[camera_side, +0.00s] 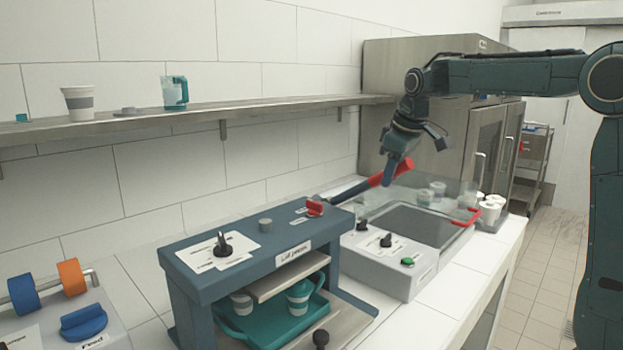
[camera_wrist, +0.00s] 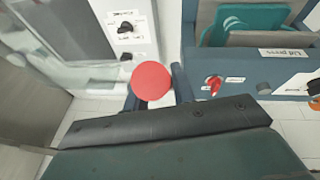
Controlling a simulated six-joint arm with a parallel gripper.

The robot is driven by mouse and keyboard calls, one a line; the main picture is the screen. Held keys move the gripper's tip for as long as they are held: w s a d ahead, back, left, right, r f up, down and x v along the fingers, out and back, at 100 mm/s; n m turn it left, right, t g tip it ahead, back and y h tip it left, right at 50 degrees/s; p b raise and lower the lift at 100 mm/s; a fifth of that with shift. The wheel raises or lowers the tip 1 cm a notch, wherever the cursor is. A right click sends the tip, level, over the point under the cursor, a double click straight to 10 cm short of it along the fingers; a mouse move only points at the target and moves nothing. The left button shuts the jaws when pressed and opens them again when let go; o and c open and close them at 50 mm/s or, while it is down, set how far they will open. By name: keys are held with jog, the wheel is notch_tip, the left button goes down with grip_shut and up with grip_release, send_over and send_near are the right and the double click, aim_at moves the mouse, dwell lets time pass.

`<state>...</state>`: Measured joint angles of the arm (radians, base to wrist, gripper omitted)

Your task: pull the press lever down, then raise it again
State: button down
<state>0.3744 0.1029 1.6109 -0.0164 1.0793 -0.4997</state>
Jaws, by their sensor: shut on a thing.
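The press lever (camera_side: 354,188) is a dark bar that slants up to the right from the side of the blue lid press (camera_side: 250,249). Its end has a red grip (camera_side: 377,180). My gripper (camera_side: 391,172) is shut on the red grip. In the wrist view the round red end of the grip (camera_wrist: 152,80) sits between the two fingers of my gripper (camera_wrist: 156,90). Under the press top, a teal tray (camera_side: 257,330) carries cups, one at left (camera_side: 241,302) and one at right (camera_side: 299,296). The fingertips are partly hidden behind the grip.
A grey machine (camera_side: 375,267) with a clear cover, knobs and a green button stands right of the press. White cups (camera_side: 490,211) stand beyond it. A wall shelf (camera_side: 200,118) holds a cup and a jug. A feed unit (camera_side: 84,322) is at lower left.

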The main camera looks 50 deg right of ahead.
jog(key=shift+w+r, duration=0.15)
jog(key=shift+r, duration=0.15)
jog(key=c, duration=1.2)
grip_release()
jog(key=shift+f, duration=0.1)
jog(key=shift+o, duration=0.2)
jog(key=v, duration=1.4)
jog(key=shift+a, duration=0.1)
jog(key=s+a+f+t, duration=0.1)
jog(key=s+a+f, duration=0.6)
jog(key=s+f, duration=0.3)
jog(key=s+a+f+m+y, duration=0.1)
jog(key=s+a+f, duration=0.6)
jog(key=s+f, duration=0.2)
jog(key=shift+s+a+f+m+t, duration=0.15)
jog(key=shift+s+f+m+t, duration=0.2)
jog(key=shift+f, duration=0.6)
